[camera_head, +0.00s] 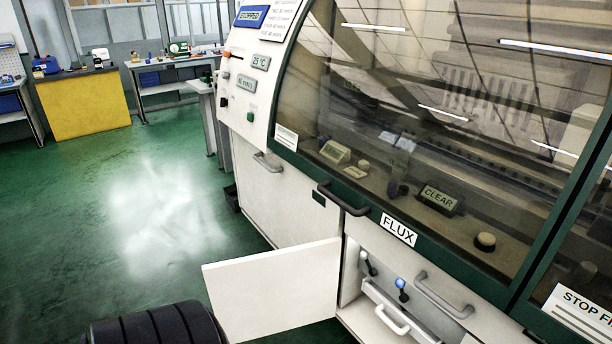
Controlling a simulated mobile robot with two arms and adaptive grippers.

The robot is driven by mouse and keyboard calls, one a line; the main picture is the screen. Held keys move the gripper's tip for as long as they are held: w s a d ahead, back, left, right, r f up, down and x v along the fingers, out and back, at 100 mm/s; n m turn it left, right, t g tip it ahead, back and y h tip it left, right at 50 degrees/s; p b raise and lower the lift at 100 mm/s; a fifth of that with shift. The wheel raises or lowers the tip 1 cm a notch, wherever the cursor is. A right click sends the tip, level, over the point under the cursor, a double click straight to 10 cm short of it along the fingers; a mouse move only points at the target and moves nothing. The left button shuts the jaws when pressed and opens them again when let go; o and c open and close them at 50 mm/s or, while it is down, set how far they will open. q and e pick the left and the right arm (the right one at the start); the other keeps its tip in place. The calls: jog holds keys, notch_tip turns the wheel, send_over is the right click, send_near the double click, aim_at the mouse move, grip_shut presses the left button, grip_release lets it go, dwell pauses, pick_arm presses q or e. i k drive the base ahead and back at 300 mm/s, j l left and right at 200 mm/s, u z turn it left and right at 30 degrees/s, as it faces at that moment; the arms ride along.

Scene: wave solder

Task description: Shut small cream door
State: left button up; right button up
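The small cream door (272,292) is on the lower front of the large machine. It stands open, swung out to the left from the low compartment (352,282). Its flat panel faces the camera, and its lower edge nears the bottom of the view. Inside the compartment are a lever with a blue knob (402,284), a lever with a pale knob (364,256) and a drawer-like tray with a light handle (392,320). Neither of my grippers can be made out. A black ribbed part at the bottom left looks like part of my own arm.
Above the door are a FLUX label (398,230) and a dark handle (343,199) below the machine's large tinted window (450,110). Another cream panel (285,200) is closed at the left. Green floor (160,210) is open to the left, with workbenches behind.

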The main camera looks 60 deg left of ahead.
aim_at(260, 296)
jog(key=j+z, duration=0.2)
jog(key=j, duration=0.25)
jog(key=k+j+z, duration=0.2)
jog(key=j, duration=0.2)
jog(key=j+z, duration=0.2)
jog(key=j, duration=0.25)
jog(key=k+j+z, duration=0.2)
jog(key=j, duration=0.15)
